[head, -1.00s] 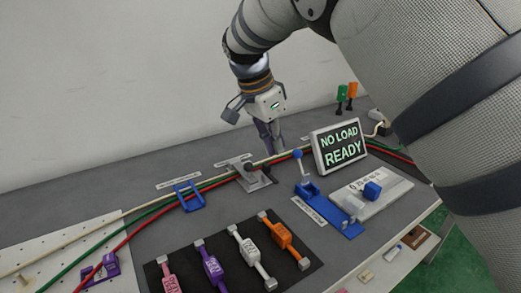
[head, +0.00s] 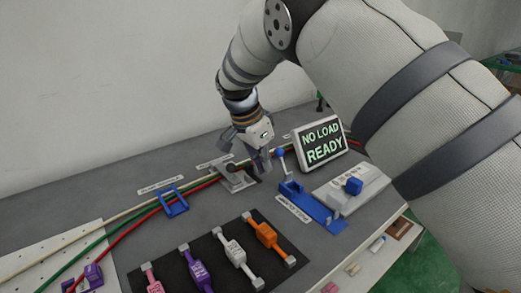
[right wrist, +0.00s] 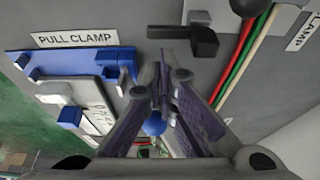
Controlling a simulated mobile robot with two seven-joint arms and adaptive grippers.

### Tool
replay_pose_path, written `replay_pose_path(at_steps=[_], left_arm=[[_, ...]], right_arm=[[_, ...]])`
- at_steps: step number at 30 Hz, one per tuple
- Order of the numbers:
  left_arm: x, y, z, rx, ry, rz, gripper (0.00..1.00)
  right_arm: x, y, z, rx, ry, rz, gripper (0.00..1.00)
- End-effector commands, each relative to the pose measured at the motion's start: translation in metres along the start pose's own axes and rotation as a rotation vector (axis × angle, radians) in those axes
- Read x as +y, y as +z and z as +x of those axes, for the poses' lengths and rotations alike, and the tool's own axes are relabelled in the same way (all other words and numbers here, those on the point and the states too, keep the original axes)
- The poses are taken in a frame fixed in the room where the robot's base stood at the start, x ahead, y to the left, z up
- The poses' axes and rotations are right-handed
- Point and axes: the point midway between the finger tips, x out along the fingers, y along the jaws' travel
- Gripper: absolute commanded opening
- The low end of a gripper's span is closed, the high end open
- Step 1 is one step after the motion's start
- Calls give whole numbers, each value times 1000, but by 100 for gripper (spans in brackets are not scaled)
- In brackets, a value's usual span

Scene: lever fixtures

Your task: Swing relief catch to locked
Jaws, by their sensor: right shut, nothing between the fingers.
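No label in view reads as relief catch, so I cannot tell for sure which fixture it is. A grey fixture (head: 232,181) with a dark lever stands by the cables in the head view. Its black handle (right wrist: 192,40) shows at the top of the right wrist view. My right gripper (head: 263,166) is shut and empty, pointing down between this fixture and the blue knob (head: 280,153) of the blue pull clamp (head: 308,201). In the right wrist view its fingertips (right wrist: 160,92) partly cover the blue knob (right wrist: 153,125). My left gripper is not in view.
A display (head: 320,143) reading NO LOAD READY stands behind the pull clamp. Red, green and cream cables cross the bench. A blue bracket (head: 173,203) straddles them. A dark mat (head: 218,283) holds several coloured tagged parts in front.

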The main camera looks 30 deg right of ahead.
Motion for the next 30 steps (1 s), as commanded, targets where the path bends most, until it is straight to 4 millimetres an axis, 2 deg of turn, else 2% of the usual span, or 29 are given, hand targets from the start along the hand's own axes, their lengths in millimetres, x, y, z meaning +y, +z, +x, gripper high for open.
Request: replay_pose_path(at_steps=[6,30], left_arm=[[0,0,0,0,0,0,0],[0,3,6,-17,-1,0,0]], right_arm=[[0,0,13,1,0,-1,0],[0,0,14,1,30,82,0]])
